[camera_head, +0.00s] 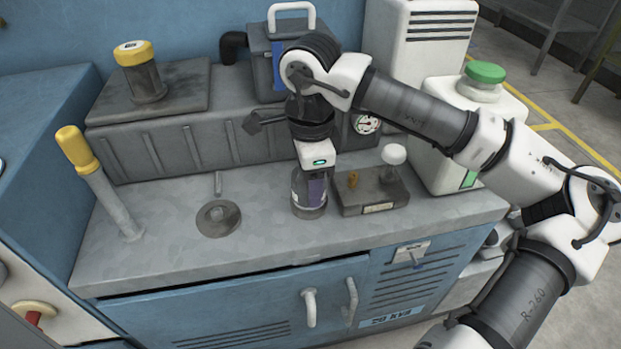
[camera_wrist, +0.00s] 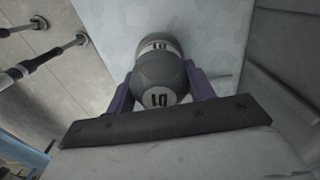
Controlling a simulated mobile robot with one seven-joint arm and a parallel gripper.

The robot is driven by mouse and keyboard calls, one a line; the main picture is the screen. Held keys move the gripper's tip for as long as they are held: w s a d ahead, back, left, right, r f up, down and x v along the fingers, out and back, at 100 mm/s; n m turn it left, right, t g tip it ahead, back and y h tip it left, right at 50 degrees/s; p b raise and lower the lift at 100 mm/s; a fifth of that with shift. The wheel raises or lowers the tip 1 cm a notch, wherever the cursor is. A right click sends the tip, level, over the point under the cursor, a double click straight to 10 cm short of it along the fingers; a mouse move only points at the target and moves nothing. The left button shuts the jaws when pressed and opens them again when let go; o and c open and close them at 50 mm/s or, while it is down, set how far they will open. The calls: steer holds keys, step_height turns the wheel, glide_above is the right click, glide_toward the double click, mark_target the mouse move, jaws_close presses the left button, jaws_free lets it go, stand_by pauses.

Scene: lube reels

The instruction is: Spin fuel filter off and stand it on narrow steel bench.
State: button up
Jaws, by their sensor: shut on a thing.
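A dark, rounded canister with a pale label band, which I take for the fuel filter (camera_head: 308,209), is upright at the grey worktop, left of a small dark block. My gripper (camera_head: 310,183) points down over it, its purple fingers shut on its sides. In the wrist view the fuel filter (camera_wrist: 160,75), marked with a number, sits between the fingers of my gripper (camera_wrist: 163,88). Its base appears at the worktop surface; I cannot tell whether it bears on it. The grey worktop (camera_head: 265,230) tops a blue cabinet; I cannot tell whether it is the narrow steel bench.
The dark block (camera_head: 371,194) with a white knob stands close right of the filter. A round dark disc (camera_head: 218,218) and a yellow-topped lever (camera_head: 100,185) are to the left. A ribbed grey housing (camera_head: 185,145) runs behind. A green-capped white tank (camera_head: 470,130) stands right.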

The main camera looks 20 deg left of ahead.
steer(key=o, duration=0.9)
steer(key=shift+s+f, duration=0.1)
steer(key=shift+f, duration=0.25)
steer(key=shift+o, duration=1.3)
steer(key=shift+r, duration=0.15)
